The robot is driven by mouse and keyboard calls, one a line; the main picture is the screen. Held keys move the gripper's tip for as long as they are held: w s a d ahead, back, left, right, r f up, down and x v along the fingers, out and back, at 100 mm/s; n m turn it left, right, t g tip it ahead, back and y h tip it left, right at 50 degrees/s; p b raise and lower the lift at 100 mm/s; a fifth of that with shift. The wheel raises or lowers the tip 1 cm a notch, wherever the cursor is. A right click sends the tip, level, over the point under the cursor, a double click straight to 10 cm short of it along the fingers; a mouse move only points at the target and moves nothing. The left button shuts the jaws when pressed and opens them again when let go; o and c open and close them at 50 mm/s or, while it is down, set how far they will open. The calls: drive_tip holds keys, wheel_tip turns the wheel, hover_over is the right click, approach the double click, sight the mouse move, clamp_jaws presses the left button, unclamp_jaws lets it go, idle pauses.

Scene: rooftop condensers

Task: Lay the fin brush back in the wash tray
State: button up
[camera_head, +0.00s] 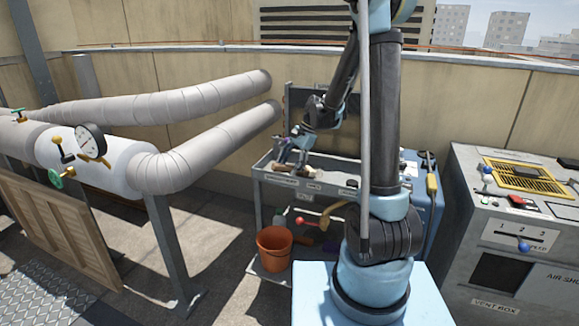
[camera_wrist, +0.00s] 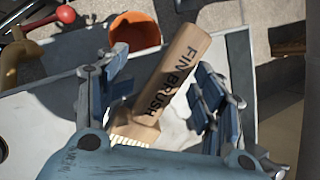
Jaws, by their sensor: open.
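The fin brush (camera_wrist: 172,80), a wooden block lettered FIN BRUSH with pale bristles at its lower end, shows in the wrist view between the fingers of my gripper (camera_wrist: 155,100). The fingers are open on both sides of it, with gaps to the brush. The brush lies slanted over a pale grey surface (camera_wrist: 60,110); contact with it is hard to tell. In the head view my gripper (camera_head: 290,155) is low over the left end of the cart's top tray (camera_head: 262,167). The tray's front labels are too small to read, so I cannot tell which section is the wash tray.
An orange bucket (camera_head: 274,248) stands on the cart's lower shelf. A red-knobbed tool (camera_head: 301,221) lies there too. A grey vent box (camera_head: 520,230) stands at the right, and insulated pipes (camera_head: 190,105) run at the left. My arm hides part of the cart's right side.

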drive_tip(key=shift+r, duration=0.1)
drive_tip(key=shift+r, duration=0.25)
drive_tip(key=v, duration=1.1)
drive_tip(key=s+d+r+n+t+h, duration=0.1)
drive_tip(key=s+d+r+n, duration=0.15)
drive_tip(key=s+d, duration=0.55)
drive_tip(key=s+d+f+n+t+h, duration=0.1)
drive_tip(key=s+d+f+n, duration=0.1)
drive_tip(key=s, duration=0.5)
drive_tip(key=s+d+f+n+t+h, duration=0.1)
drive_tip(key=s+d+f, duration=0.3)
drive_tip(key=s, duration=0.4)
drive_tip(key=s+d+f+n+h, duration=0.2)
drive_tip(key=s+d+f+n, duration=0.1)
drive_tip(key=s, duration=0.5)
drive_tip(key=shift+s+d+f+n+t, duration=0.2)
drive_tip(key=shift+d+f+n+t, duration=0.2)
drive_tip(key=shift+f, duration=0.35)
drive_tip(key=shift+a, duration=0.1)
